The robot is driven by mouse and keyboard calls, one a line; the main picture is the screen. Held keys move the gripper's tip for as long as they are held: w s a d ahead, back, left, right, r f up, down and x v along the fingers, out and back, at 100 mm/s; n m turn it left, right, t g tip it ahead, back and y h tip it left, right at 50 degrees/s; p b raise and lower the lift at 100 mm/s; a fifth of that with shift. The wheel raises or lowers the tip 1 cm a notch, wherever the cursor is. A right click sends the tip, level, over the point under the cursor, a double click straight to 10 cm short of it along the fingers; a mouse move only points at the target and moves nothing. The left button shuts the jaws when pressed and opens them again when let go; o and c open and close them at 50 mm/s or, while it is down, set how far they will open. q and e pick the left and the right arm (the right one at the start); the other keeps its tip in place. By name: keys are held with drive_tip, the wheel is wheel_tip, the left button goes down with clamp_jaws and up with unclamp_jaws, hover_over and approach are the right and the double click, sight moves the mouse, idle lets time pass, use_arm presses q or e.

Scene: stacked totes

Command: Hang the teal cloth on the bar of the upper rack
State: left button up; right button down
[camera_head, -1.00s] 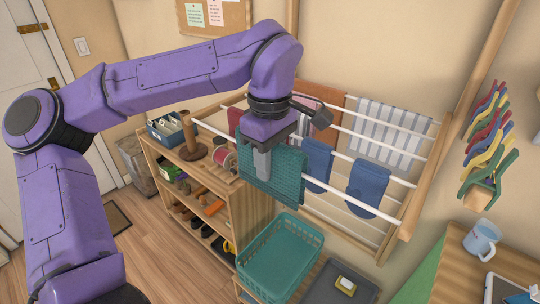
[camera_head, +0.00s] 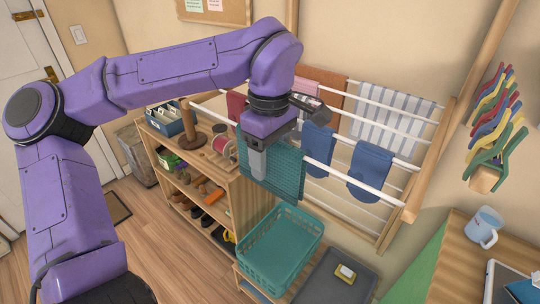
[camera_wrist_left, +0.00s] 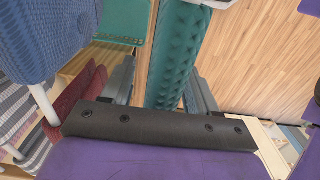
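The teal cloth (camera_head: 285,172) hangs over the front white bar (camera_head: 340,178) of the upper rack, left of two blue cloths. It is a textured, waffle-like cloth. My left gripper (camera_head: 258,165) is right at the cloth, partly covering its left part and top in the head view. In the left wrist view the cloth (camera_wrist_left: 180,55) runs between the two fingers of my left gripper (camera_wrist_left: 162,92), with a gap showing beside the left finger. The fingers stand apart. My right gripper is not in view.
Blue cloths (camera_head: 370,172) hang to the right on the same bar, and a striped cloth (camera_head: 392,118) hangs behind. A teal basket (camera_head: 282,250) stands below. A wooden shelf unit (camera_head: 235,205) is at left. Colored hangers (camera_head: 495,120) are on the right wall.

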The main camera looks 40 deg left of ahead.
use_arm(q)
wheel_tip(320, 180, up, 11)
drive_tip(key=shift+f, duration=0.2)
idle(0.3)
